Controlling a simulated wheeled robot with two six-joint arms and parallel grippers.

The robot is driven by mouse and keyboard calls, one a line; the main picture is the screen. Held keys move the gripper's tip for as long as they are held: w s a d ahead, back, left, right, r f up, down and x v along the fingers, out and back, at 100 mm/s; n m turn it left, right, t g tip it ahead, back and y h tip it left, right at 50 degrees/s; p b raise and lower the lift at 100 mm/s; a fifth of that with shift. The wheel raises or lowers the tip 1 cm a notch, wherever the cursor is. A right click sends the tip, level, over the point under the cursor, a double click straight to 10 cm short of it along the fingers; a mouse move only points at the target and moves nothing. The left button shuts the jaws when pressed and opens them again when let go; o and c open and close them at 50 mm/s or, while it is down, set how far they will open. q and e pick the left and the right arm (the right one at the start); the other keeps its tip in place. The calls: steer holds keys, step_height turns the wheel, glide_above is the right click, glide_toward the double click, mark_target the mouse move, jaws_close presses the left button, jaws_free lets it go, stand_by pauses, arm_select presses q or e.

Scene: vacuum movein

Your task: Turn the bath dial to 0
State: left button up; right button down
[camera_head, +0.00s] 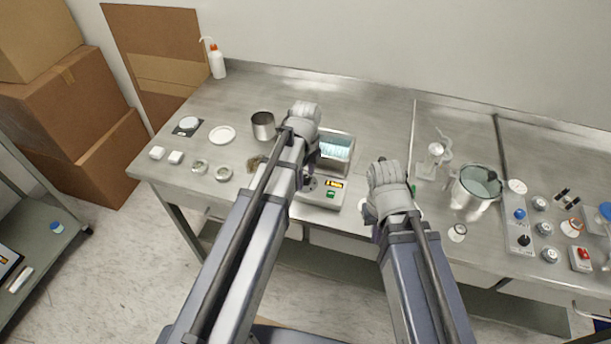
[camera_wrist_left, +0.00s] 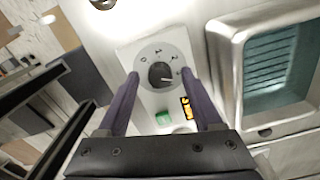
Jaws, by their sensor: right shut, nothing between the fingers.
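The water bath (camera_head: 336,150) stands mid-table, with its open basin (camera_wrist_left: 238,75) at the right in the left wrist view. Its front panel (camera_head: 318,192) carries a dark round dial (camera_wrist_left: 160,74) on a pale ring with small marks. The dial's light pointer line aims roughly right in the left wrist view; I cannot read the marks surely. My left gripper (camera_wrist_left: 160,73) is open, its purple fingers on either side of the dial, with gaps visible. In the head view the left gripper (camera_head: 308,178) partly hides the dial. My right gripper (camera_head: 376,232) is shut and empty, right of the bath.
An orange display (camera_wrist_left: 186,108) and a green button (camera_wrist_left: 163,118) sit close to the dial. A metal beaker (camera_head: 263,126) stands left of the bath. Small dishes lie at the left.

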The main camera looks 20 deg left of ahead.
arm_select(q)
jaws_close()
stand_by(0.3)
steer(key=shift+n, duration=0.3)
